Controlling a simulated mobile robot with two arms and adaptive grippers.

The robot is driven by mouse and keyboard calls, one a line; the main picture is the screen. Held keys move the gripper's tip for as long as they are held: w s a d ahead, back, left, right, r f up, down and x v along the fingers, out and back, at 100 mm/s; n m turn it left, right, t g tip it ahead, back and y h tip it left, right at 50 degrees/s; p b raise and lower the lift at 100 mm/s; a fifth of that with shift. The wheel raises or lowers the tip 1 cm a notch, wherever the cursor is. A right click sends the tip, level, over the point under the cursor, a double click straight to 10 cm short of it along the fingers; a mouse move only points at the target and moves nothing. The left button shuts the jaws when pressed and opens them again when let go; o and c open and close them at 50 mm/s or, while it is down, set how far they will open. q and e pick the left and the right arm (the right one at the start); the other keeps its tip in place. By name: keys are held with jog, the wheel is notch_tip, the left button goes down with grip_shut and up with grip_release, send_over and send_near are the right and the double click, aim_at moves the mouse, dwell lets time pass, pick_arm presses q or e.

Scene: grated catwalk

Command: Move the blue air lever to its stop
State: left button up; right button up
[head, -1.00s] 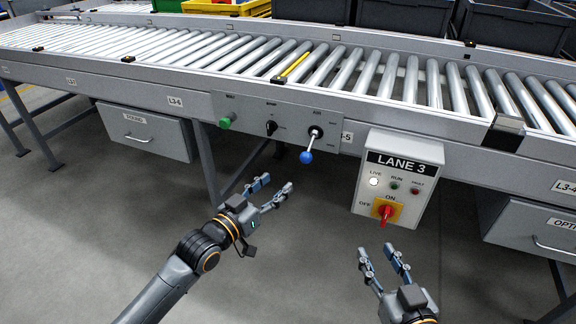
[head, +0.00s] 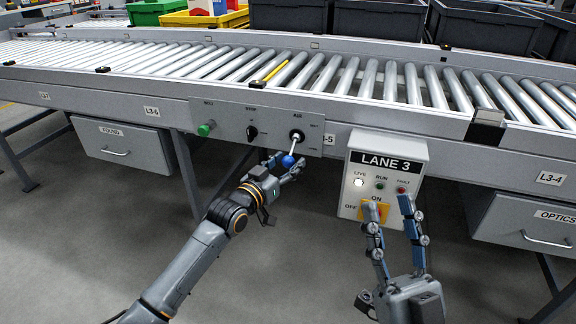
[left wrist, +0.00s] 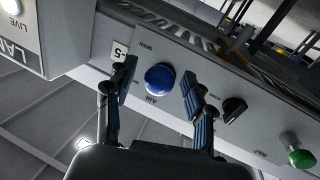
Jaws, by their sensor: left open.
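The blue air lever (head: 288,161) is a blue ball on a short metal rod, hanging down and slightly left from its black pivot on the grey panel (head: 228,124). Its ball (left wrist: 160,78) faces the camera in the left wrist view. My left gripper (head: 282,164) is open at the ball. In the left wrist view its fingers (left wrist: 158,92) stand one on each side of the ball, with gaps visible. My right gripper (head: 388,206) is open and empty, in front of the lane box, and covers part of its yellow switch.
The LANE 3 box (head: 385,160) with lights and a switch stands just right of the lever. A black knob (head: 252,133) and a green button (head: 206,129) are to its left. The roller conveyor (head: 330,75) runs above; drawers (head: 122,146) hang below.

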pick_arm(q)
jog(key=shift+w+d, duration=0.2)
jog(key=shift+w, duration=0.05)
pick_arm(e)
jog(key=shift+s+r+t, duration=0.35)
jog(key=shift+s+t, duration=0.05)
